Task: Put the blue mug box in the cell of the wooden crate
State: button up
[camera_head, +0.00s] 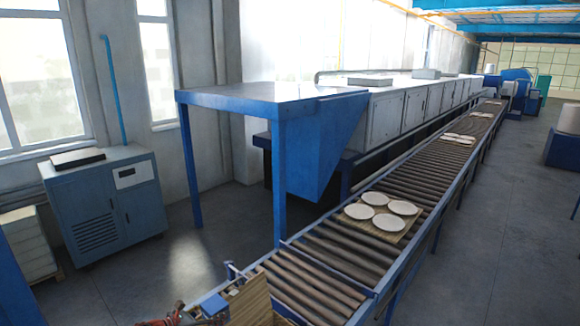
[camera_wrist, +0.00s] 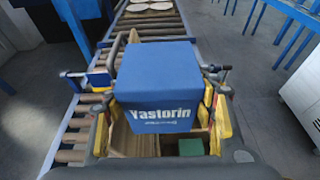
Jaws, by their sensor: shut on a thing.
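The blue mug box (camera_wrist: 157,70), with white lettering reading "Yastorin", fills the middle of the wrist view. My gripper (camera_wrist: 158,98) is shut on it, with a yellow-edged finger at each side. The wooden crate (camera_wrist: 122,140) shows below and behind the box, with a divider and open space between its walls. The box hides much of the crate, so I cannot tell how far its underside is from the cell. In the head view, the crate's wooden side (camera_head: 252,302) stands at the bottom edge, and the gripper is mostly cut off.
A green item (camera_wrist: 191,147) sits in the crate's right part. The roller conveyor (camera_head: 330,262) runs away behind the crate, carrying white plates (camera_head: 388,222) on a board. A blue-legged table (camera_head: 265,98) and a grey-blue cabinet (camera_head: 105,210) stand left. Floor (camera_head: 500,260) is clear at right.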

jog(key=s+d+f+b, duration=0.5)
jog(key=d+f+b, duration=0.4)
jog(key=d, duration=0.6)
jog(key=s+d+f+m+g+h+b, duration=0.1)
jog(key=s+d+f+b, duration=0.5)
jog(key=d+f+b, duration=0.4)
jog(key=s+d+f+m+b, duration=0.1)
jog(key=s+d+f+b, duration=0.5)
jog(key=d+f+b, duration=0.4)
jog(key=shift+d+g+h+b, duration=0.35)
jog(key=shift+d+b, duration=2.15)
jog(key=shift+d, duration=3)
jog(key=shift+s+a, duration=0.1)
